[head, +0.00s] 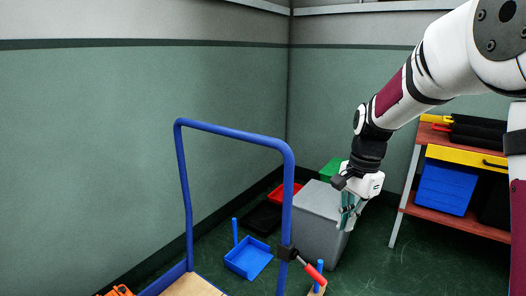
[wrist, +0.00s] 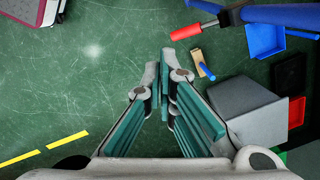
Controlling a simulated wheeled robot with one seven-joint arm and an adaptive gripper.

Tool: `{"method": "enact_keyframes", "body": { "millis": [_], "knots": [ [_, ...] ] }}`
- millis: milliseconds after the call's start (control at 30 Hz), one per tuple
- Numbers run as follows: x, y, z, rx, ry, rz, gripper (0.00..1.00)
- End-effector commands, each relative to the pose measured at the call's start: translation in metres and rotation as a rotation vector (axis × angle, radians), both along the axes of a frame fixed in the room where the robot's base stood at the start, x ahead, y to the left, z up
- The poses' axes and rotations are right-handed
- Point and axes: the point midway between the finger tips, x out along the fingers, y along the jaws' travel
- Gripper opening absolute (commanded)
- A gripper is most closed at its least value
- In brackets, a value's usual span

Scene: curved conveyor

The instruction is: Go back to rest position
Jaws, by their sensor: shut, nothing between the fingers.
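My gripper (head: 348,212) hangs from my arm, pointing down, in the right half of the head view. In the wrist view my gripper (wrist: 164,92) shows its two teal-padded fingers close together at the tips, shut and empty. In the head view it overlaps the right side of a grey box (head: 318,218); I cannot tell the gap between them. The wrist view shows the grey box (wrist: 245,105) just right of the fingers, with green floor below the fingertips.
A blue-framed cart (head: 235,135) stands in front, with a red-handled clamp (head: 315,273) on its post. A blue dustpan (head: 248,259), red bin (head: 284,193) and green bin (head: 331,168) lie near the wall. A workbench (head: 455,225) stands right. Open floor (wrist: 80,80) lies left of the fingers.

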Motion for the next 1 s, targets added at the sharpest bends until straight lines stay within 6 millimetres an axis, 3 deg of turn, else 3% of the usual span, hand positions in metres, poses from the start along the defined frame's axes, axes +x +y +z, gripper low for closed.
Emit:
{"method": "enact_keyframes", "body": {
  "millis": [33, 200, 400, 700, 1000],
  "knots": [
    [-0.020, 0.004, 0.019, 0.000, -0.013, 0.054, 0.00],
    [-0.085, 0.013, 0.059, -0.002, -0.036, 0.244, 0.00],
    [-0.166, 0.021, 0.088, -0.015, -0.059, 0.467, 0.00],
    [-0.281, 0.025, 0.093, -0.047, -0.082, 0.780, 0.00],
    [-0.348, 0.024, 0.075, -0.073, -0.087, 0.975, 0.00]
  ]
}}
